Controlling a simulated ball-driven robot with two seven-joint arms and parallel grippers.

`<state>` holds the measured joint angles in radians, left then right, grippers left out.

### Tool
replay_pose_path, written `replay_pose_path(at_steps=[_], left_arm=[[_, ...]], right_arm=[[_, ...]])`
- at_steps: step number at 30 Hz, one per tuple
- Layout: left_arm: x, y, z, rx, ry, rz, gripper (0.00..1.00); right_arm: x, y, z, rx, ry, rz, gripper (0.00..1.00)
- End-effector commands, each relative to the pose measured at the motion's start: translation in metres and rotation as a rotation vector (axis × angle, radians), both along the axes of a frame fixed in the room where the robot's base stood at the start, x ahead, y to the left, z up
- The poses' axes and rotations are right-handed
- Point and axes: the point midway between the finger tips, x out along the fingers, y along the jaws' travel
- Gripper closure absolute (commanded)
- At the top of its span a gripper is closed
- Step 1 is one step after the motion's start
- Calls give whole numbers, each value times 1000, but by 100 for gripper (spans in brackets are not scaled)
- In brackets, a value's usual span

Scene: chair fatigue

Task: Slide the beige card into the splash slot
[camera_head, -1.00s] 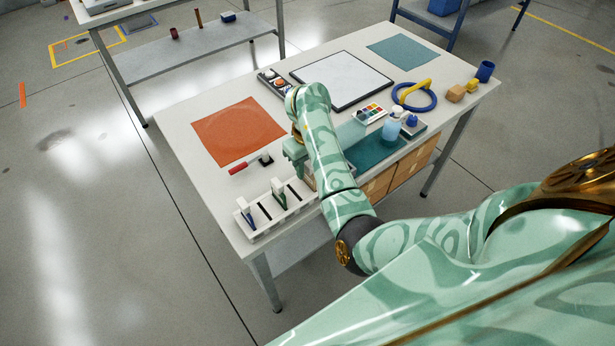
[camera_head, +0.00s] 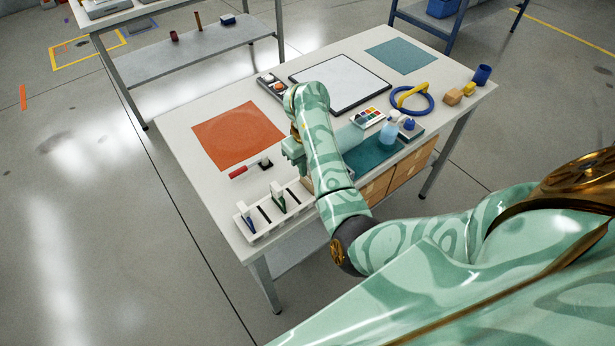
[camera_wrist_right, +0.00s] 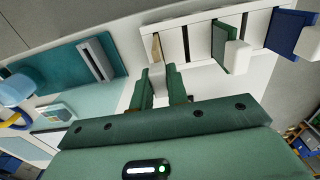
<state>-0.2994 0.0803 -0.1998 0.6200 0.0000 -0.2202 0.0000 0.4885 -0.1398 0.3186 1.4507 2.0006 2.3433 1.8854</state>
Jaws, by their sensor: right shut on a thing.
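The white slotted rack (camera_head: 253,238) stands at the near left edge of the table. It holds a blue card (camera_wrist_right: 290,32) and a green card (camera_wrist_right: 228,45), each with a white grip block, and has dark open slots between. My right gripper (camera_wrist_right: 161,82) is shut near the rack's right end, with a pale piece between its fingers. The beige card (camera_wrist_right: 156,47) shows as a thin strip just beyond the fingertips, in line with the rack's end slot. How deep it sits is hidden. I cannot read which slot is the splash slot. My left gripper is not in view.
A red-handled tool (camera_head: 238,172) and an orange mat (camera_head: 222,150) lie left of my right arm. The table's near edge is close to the rack.

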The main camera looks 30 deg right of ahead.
Motion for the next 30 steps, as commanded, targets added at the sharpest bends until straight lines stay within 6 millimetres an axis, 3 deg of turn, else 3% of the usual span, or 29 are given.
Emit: replay_pose_path(at_steps=[15,30], left_arm=[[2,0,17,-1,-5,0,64],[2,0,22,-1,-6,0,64]], right_arm=[[0,0,23,0,-1,0,100],[0,0,31,1,-2,0,100]])
